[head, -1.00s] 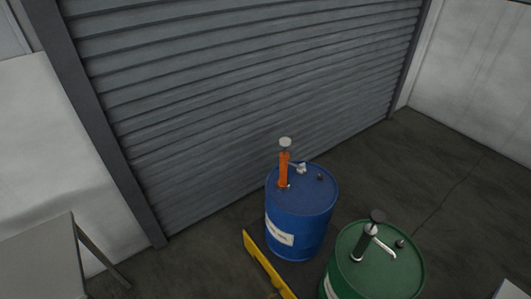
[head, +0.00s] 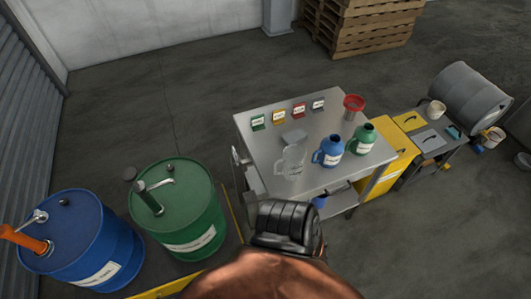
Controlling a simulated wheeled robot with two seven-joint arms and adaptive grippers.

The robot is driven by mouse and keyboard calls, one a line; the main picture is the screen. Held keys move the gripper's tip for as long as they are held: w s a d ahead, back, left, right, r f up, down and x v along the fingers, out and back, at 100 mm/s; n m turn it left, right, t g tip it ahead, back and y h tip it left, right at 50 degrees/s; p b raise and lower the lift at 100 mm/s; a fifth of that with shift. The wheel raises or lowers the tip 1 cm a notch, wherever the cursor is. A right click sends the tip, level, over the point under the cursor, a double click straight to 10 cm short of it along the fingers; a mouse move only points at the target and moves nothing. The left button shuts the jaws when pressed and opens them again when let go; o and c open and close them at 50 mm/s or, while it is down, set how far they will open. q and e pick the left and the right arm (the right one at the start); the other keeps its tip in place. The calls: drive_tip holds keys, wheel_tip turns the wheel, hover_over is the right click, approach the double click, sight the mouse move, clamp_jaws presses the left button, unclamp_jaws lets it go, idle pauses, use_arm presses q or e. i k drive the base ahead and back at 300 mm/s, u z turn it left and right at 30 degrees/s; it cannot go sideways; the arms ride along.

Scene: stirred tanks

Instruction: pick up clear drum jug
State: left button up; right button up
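The clear drum jug (head: 291,161) stands upright on the grey steel table, near its front left part. It is see-through, with a handle on its left side. A pale round shape (head: 293,137) shows just behind it; I cannot tell whether it is part of the jug. A copper and black part of my own arm comes up from the bottom edge, in front of the table and apart from the jug. No gripper fingers show in the head view.
On the steel table (head: 250,121) stand a blue jug (head: 328,152), a green jug (head: 362,139), a red funnel (head: 353,103) and several small label cards. A green drum (head: 181,215) and a blue drum (head: 84,238) with pumps stand left. Wooden pallets (head: 372,27) are behind.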

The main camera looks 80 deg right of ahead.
sight(294, 158)
drive_tip(key=z, duration=2.85)
drive_tip(key=k, duration=1.25)
drive_tip(key=z, duration=0.55)
drive_tip(key=i, duration=1)
drive_tip(key=z, duration=0.1)
